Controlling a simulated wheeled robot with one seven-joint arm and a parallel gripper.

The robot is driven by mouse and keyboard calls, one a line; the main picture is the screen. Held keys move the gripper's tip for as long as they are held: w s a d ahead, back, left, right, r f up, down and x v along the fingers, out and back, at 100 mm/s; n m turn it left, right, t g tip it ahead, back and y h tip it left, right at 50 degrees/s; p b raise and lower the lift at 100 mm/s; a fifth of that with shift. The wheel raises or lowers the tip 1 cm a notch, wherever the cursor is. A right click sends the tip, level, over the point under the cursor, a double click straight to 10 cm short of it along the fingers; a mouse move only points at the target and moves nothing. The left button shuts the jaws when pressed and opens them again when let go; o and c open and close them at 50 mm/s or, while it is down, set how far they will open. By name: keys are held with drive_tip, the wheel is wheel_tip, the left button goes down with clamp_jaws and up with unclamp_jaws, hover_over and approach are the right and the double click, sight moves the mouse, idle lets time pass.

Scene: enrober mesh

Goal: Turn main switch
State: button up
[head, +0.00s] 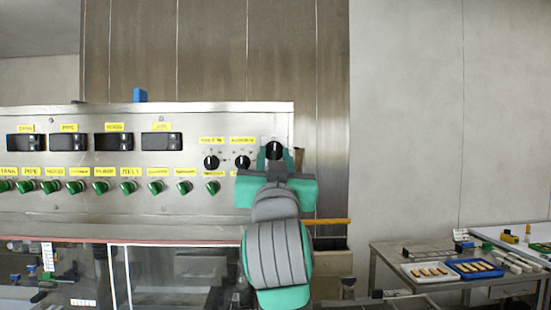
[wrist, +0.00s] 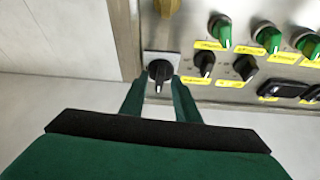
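The main switch appears to be the black rotary knob (head: 274,150) at the right end of the steel control panel. In the wrist view this knob (wrist: 160,71) sits on a square light plate, and its white mark points toward my gripper's palm. My gripper (head: 273,158) is in front of the panel's right end. In the wrist view its two green fingers (wrist: 159,84) are apart, one on each side of the knob, with a gap showing. Whether the tips touch the knob is not clear. My gripper and arm hide the panel just below the knob.
Two smaller black knobs (head: 227,162) are close beside the switch. A row of green knobs (head: 102,186) and several dark displays (head: 118,141) fill the panel. A yellow part (wrist: 167,7) is near the switch. A table with trays (head: 430,272) stands at right.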

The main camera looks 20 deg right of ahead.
clamp_jaws()
drive_tip(key=shift+n+y, duration=0.4)
drive_tip(key=shift+n, duration=0.3)
unclamp_jaws()
drive_tip(key=shift+d, duration=0.1)
drive_tip(key=v, duration=1.1)
